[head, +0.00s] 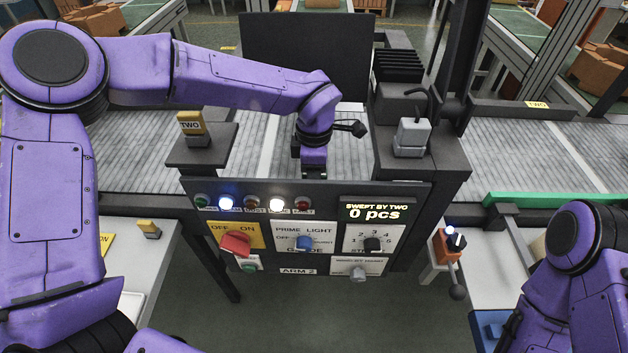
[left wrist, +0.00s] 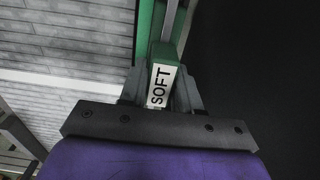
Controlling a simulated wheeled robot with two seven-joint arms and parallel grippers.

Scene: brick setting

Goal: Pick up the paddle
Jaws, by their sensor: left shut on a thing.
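In the left wrist view, my left gripper (left wrist: 160,98) is shut on a green handle with a white label reading SOFT, which I take for the paddle (left wrist: 164,54). The handle sits between the two grey fingers, and a grey bar runs on from its far end. In the head view, my left gripper (head: 314,172) points down just behind the top edge of the control panel, above the grey roller conveyor. Its fingertips and the paddle are hidden there. My right arm shows at the lower right of the head view, but its gripper is out of view.
The control panel (head: 310,262) with knobs and lit lamps stands in front, its display (head: 375,212) reading 0 pcs. A black upright plate (head: 300,60) rises behind the arm. A yellow TWO block (head: 190,124) and a grey block (head: 412,134) stand at either side.

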